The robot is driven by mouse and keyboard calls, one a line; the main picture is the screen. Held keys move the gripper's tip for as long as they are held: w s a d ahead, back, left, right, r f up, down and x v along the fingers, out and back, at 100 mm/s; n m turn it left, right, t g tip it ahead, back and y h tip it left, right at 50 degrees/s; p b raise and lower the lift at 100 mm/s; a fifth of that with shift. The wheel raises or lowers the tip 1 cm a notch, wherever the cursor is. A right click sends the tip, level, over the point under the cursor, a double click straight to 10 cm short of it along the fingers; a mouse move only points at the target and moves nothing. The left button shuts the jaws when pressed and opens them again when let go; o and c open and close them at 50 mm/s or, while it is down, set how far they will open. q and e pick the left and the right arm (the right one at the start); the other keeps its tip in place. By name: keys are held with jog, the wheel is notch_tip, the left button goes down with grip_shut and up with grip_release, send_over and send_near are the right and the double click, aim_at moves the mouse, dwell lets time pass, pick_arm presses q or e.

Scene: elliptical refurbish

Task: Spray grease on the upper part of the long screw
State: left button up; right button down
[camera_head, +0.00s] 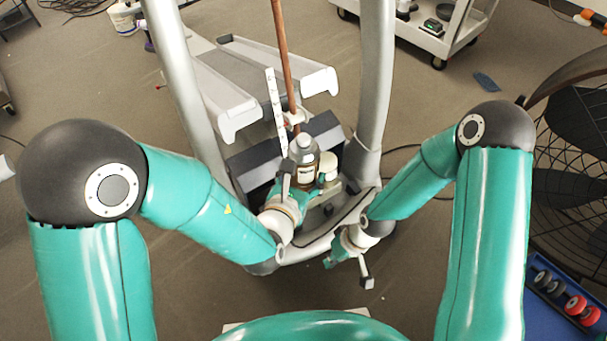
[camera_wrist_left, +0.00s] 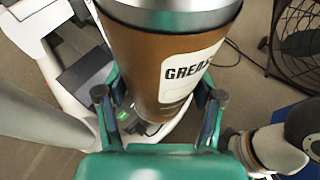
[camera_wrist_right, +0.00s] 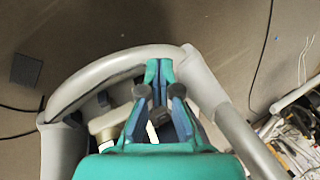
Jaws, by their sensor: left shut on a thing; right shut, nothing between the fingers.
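The long screw (camera_head: 283,55) is a copper-coloured rod rising from the middle of the elliptical's frame, tilted slightly, in the head view. My left gripper (camera_wrist_left: 159,97) is shut around a brown grease can (camera_head: 306,167) with a silver top and a white label reading "GREA…", partly cut off in the left wrist view. The can is close to the screw's lower end in the head view; I cannot tell whether they touch. My right gripper (camera_wrist_right: 160,72) is shut and empty beside the grey curved frame. The can's nozzle is not clear.
Grey elliptical uprights (camera_head: 373,85) flank the screw on both sides, with pedal arms (camera_head: 260,65) behind it. A large black fan (camera_head: 572,165) and a blue tray (camera_head: 545,310) stand at the right. A cart (camera_head: 440,40) is at the back right.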

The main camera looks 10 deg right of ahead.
jog(key=w+d+r+n+h, duration=0.2)
jog(key=w+r+n+h, duration=0.15)
jog(key=w+r, duration=0.55)
jog(key=w+d+r+n+h, duration=0.2)
jog(key=w+r+n, duration=0.35)
jog(key=r, duration=0.55)
jog(key=s+a+r+m+y, duration=0.1)
jog(key=a+r, duration=0.2)
jog(key=r, duration=0.5)
jog(key=a+r+m, duration=0.2)
jog(key=a+r, duration=0.1)
jog(key=r, duration=0.6)
jog(key=s+a+r+m+y, duration=0.1)
jog(key=a+r, duration=0.3)
jog(key=r, duration=0.4)
jog(key=shift+h, duration=0.25)
jog(key=shift+w+d+f, duration=0.1)
jog(key=shift+w+f, duration=0.05)
jog(key=shift+f, duration=1.5)
jog(key=shift+w+d+f, duration=0.1)
jog(key=shift+f, duration=1.5)
jog(key=shift+f, duration=0.1)
